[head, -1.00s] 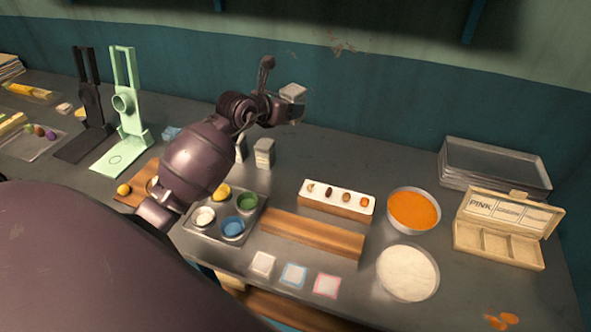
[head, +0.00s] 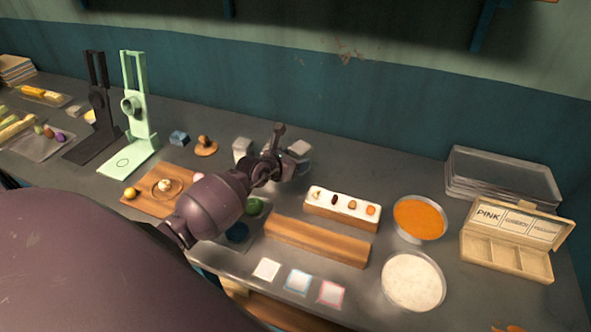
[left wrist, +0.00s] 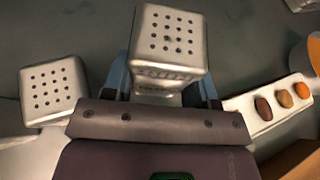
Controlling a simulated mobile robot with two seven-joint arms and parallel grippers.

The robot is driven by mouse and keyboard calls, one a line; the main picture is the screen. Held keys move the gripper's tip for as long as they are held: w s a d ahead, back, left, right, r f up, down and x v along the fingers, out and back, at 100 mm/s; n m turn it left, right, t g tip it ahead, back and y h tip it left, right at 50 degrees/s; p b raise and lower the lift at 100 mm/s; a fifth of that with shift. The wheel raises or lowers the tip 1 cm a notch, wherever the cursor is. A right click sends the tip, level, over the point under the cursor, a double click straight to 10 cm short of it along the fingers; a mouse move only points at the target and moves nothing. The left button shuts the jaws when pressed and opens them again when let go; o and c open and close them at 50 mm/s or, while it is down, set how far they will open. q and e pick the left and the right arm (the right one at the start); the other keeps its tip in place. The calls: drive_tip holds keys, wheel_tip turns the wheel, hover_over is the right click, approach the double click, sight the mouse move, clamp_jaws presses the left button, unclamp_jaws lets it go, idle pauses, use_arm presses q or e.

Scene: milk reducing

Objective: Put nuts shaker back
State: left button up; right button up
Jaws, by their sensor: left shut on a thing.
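My left gripper (head: 290,167) is shut on a silver, square-topped shaker (head: 299,149), low over the back middle of the counter. In the left wrist view the held shaker (left wrist: 166,42) stands between the fingers, its holed top facing the camera. I cannot tell if its base touches the counter. Another similar shaker (head: 241,149) stands to its left; a holed shaker top (left wrist: 53,90) also shows left of the held one in the left wrist view. The label on the held shaker is too blurred to read. My right gripper is not in view.
A white-topped wooden block with nuts (head: 342,205) lies just right of the gripper. Bowls of orange (head: 420,218) and white (head: 413,281) contents, a PINK-labelled box (head: 508,253) and stacked trays (head: 503,176) are further right. A green stand (head: 138,120) is left. The back counter right of the gripper is clear.

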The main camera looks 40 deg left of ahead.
use_arm(q)
wheel_tip(320, 180, down, 3)
drive_tip(key=shift+r, duration=0.2)
drive_tip(key=shift+f, duration=0.4)
drive_tip(key=shift+f+b, duration=0.15)
drive_tip(key=shift+b, duration=0.2)
drive_tip(key=o, duration=1)
drive_tip(key=shift+s+r, duration=0.1)
drive_tip(key=shift+r, duration=0.1)
drive_tip(key=p+v, duration=0.1)
drive_tip(key=v, duration=1)
drive_tip(key=shift+s+r, duration=0.2)
drive_tip(key=shift+s, duration=0.15)
